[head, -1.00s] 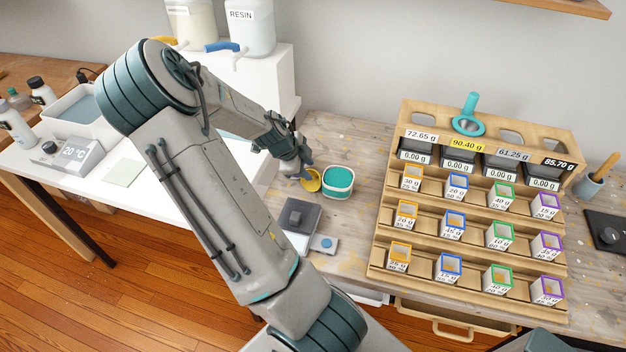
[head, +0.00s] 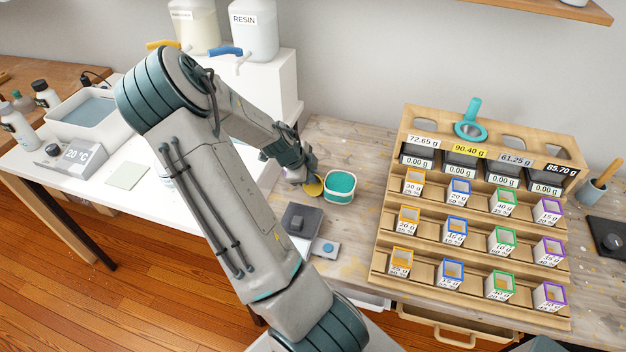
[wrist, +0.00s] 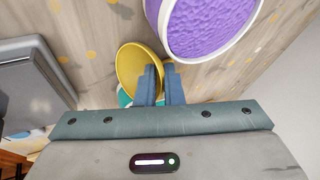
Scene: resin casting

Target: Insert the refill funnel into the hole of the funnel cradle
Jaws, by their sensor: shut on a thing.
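The refill funnel appears to be the yellow round, bowl-like piece (head: 313,188) at my fingertips, low over the bench; its yellow bowl (wrist: 137,68) shows tilted in the wrist view. My gripper (head: 306,176) is shut on it; its fingers (wrist: 160,84) are close together and hide the gripped part. The wooden rack (head: 404,122), seemingly the funnel cradle, stands to the right, with a row of holes along its top. A teal funnel (head: 471,130) with an upright handle sits in one hole; the others (head: 513,144) look empty.
A white tub of teal material (head: 340,184) is just right of my gripper. A purple-filled tub (wrist: 208,25) is close in the wrist view. A dark scale-like device (head: 300,220) lies nearer. Several small coloured-rim boxes fill the rack's steps. A brush pot (head: 590,192) stands right.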

